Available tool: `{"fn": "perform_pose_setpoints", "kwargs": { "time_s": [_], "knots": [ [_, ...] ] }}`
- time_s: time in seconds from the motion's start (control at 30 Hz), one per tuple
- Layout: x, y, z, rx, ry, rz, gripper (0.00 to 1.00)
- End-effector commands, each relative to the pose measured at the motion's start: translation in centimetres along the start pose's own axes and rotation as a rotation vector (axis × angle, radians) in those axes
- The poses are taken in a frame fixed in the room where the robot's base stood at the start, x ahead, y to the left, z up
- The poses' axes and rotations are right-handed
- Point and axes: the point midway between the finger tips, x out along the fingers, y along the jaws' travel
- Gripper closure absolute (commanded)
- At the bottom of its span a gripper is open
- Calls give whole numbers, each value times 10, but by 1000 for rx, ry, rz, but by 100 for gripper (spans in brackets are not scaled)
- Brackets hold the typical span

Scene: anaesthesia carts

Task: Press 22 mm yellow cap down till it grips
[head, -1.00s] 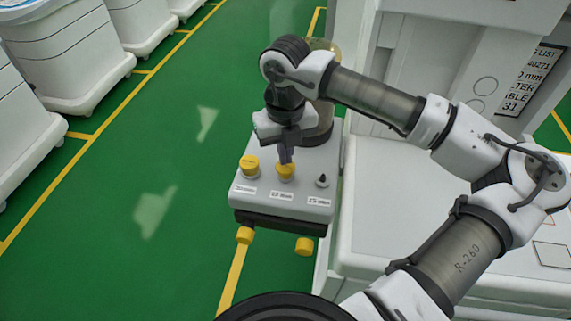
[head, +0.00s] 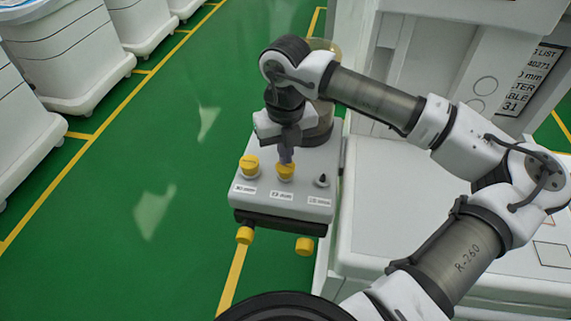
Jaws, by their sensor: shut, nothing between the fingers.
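A yellow cap (head: 286,174) sits on the middle post of the white block (head: 258,208), above a label that seems to read 22 mm. My gripper (head: 286,161) is shut with nothing held, pointing down onto the top of this cap. The fingertips appear to touch the cap; the exact contact is too small to tell. Another yellow cap (head: 249,167) sits on the left post, above its own label. The right post (head: 322,181) is bare, a small dark cone with a label below it.
Two yellow knobs, left (head: 244,235) and right (head: 304,246), stick out below the block's front. A clear domed container (head: 321,122) stands behind my gripper. A white cart (head: 400,220) adjoins on the right. Green floor (head: 130,200) lies open on the left.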

Motion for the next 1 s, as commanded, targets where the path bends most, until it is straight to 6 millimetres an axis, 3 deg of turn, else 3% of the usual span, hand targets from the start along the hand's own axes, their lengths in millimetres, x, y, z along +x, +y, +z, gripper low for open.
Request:
{"fn": "perform_pose_setpoints", "kwargs": {
  "time_s": [1.0],
  "knots": [
    [16,0,0,0,0,0,100]
  ]
}}
